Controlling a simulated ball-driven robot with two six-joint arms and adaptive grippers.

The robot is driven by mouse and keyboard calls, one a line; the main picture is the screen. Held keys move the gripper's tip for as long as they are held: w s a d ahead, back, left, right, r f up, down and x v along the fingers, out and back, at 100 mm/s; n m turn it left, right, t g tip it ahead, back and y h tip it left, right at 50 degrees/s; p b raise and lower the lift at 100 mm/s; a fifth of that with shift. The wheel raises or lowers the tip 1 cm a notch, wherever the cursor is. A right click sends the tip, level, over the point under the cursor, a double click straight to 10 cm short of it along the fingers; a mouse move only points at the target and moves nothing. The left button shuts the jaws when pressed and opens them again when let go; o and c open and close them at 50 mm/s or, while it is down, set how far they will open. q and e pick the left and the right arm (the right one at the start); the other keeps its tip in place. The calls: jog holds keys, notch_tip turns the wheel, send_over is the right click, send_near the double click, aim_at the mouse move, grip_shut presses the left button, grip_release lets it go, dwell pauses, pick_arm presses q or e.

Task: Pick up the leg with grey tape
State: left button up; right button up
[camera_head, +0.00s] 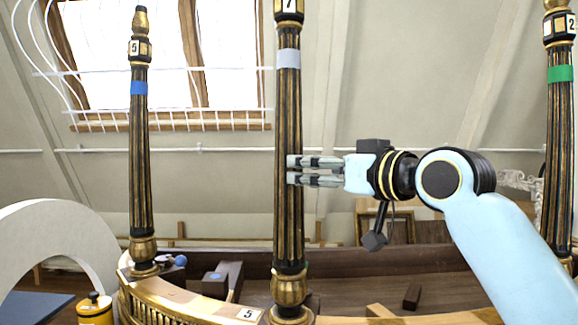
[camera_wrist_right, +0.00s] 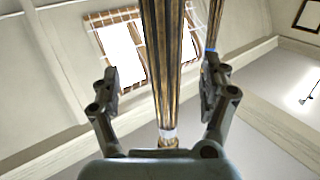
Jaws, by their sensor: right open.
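The leg with grey tape (camera_head: 288,120) stands upright in the middle of the head view, dark and fluted with gilt parts. Its grey tape (camera_head: 288,58) is near the top, under a label reading 7. My right gripper (camera_head: 292,171) is at the leg's middle, below the tape, coming from the right. In the right wrist view the leg (camera_wrist_right: 162,60) runs between the two open fingers (camera_wrist_right: 160,88), with a gap on both sides. My left gripper is not in view.
A leg with blue tape (camera_head: 138,170) stands at left, one with green tape (camera_head: 560,120) at far right. A curved gilt rail (camera_head: 180,300) is below. A yellow can (camera_head: 95,311) and a white arch (camera_head: 60,232) are at lower left.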

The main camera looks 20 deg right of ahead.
aim_at(298, 169)
jog(key=p+x, duration=0.1)
jog(key=x, duration=0.3)
jog(key=p+x, duration=0.1)
jog(key=x, duration=0.2)
jog(key=shift+w+a+f, duration=0.2)
jog(key=shift+w+a, duration=0.1)
jog(key=shift+a, duration=0.05)
jog(key=shift+w+a+f, duration=0.1)
jog(key=shift+w, duration=0.2)
jog(key=shift+s, duration=0.1)
jog(key=shift+c, duration=0.4)
jog(key=c, duration=1.1)
jog(key=shift+c, duration=1.2)
jog(key=shift+r, duration=0.2)
